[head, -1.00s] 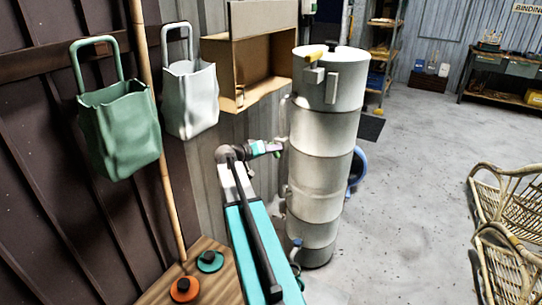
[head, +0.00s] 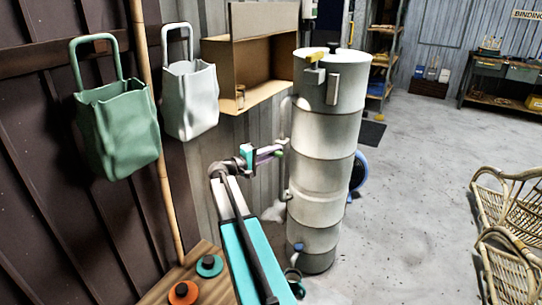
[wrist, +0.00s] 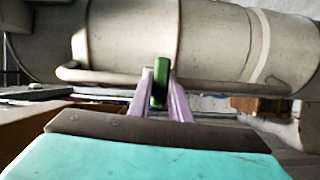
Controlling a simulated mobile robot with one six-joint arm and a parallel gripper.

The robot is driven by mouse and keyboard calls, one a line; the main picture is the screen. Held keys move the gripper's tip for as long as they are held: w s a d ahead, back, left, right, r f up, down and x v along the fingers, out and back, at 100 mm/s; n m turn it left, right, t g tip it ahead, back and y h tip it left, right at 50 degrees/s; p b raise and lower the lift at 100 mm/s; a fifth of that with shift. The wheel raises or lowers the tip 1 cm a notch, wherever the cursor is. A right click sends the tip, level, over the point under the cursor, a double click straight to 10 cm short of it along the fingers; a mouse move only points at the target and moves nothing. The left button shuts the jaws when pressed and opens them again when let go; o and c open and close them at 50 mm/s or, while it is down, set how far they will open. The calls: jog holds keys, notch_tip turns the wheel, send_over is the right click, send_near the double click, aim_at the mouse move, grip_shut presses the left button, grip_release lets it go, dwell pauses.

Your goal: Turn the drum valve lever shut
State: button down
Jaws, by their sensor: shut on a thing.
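The drum (head: 325,135) is a tall pale cylinder standing upright on the floor, with a thin pipe along its left side. It also fills the upper part of the wrist view (wrist: 165,40). My gripper (head: 275,153) reaches in from the left, beside the drum at upper-middle height. In the wrist view its two lilac fingers (wrist: 159,92) are closed on a small green lever (wrist: 160,82), which stands roughly upright in that picture in front of the drum's pipe. The lever's lower part and its pivot are hidden by the fingers.
A cardboard-coloured box shelf (head: 250,60) hangs behind the drum. Green (head: 118,130) and white (head: 190,100) bags hang at left. A wooden surface (head: 190,275) holds orange and green round items. Rattan chairs (head: 510,215) stand at right. The floor between is clear.

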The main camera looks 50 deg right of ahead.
jog(key=shift+s+d+n, duration=0.1)
jog(key=shift+s+n, duration=0.2)
jog(key=shift+n, duration=0.1)
jog(key=shift+f, duration=0.1)
jog(key=c, duration=1.6)
grip_release()
jog(key=shift+c, duration=0.2)
jog(key=shift+w, duration=0.1)
jog(key=shift+w+a, duration=0.2)
jog(key=shift+a, duration=0.45)
jog(key=w+a, duration=0.1)
jog(key=a, duration=1.1)
jog(key=shift+w+a, duration=0.2)
jog(key=shift+w, duration=0.15)
